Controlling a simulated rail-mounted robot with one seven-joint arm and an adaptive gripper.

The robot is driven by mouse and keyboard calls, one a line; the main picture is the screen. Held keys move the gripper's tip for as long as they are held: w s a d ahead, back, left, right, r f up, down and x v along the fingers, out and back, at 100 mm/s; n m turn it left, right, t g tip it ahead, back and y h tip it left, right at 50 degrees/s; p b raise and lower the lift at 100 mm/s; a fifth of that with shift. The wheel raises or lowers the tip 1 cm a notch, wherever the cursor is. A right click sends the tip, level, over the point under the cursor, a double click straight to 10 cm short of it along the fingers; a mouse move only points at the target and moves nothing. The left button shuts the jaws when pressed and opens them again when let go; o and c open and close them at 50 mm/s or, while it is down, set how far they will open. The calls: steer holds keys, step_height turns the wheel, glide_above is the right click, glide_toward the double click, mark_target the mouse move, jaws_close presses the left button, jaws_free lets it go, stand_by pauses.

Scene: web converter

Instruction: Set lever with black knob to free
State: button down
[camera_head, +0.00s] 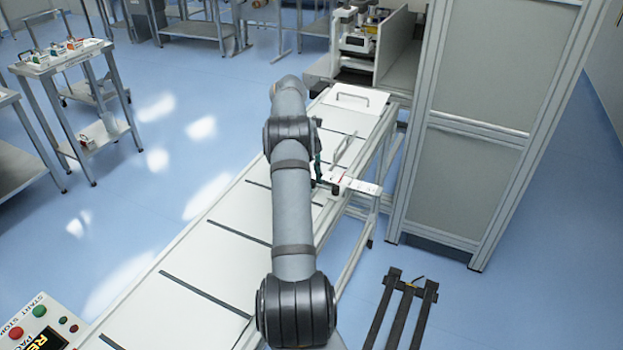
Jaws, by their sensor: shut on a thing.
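My gripper (318,180) shows only in part, as a small dark shape just right of my arm, beside the conveyor's right edge. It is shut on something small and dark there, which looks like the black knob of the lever. The lever itself is mostly hidden by my gripper and arm. A white label plate (357,184) with small red marks lies just right of my gripper, on the conveyor's side. Its lettering is too small to read. A thin, pale upright handle or bar (344,148) stands a little behind the plate.
The white conveyor table (217,258) with dark cross slots runs under my arm. A white lid with a handle (355,98) is at its far end. A tall grey cabinet (470,150) stands close on the right. A dark slatted stand (405,310) is on the floor at lower right.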

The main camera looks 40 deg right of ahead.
steer(key=shift+w+d+r+m, duration=0.15)
steer(key=shift+w+d+m, duration=0.1)
steer(key=shift+m, duration=0.15)
steer(key=c, duration=1.5)
jaws_free()
steer(key=shift+s, duration=0.1)
steer(key=shift+o, duration=0.2)
step_height(320, 180, up, 7)
steer(key=a, duration=0.1)
steer(key=shift+w+a, duration=0.15)
steer(key=shift+w, duration=0.25)
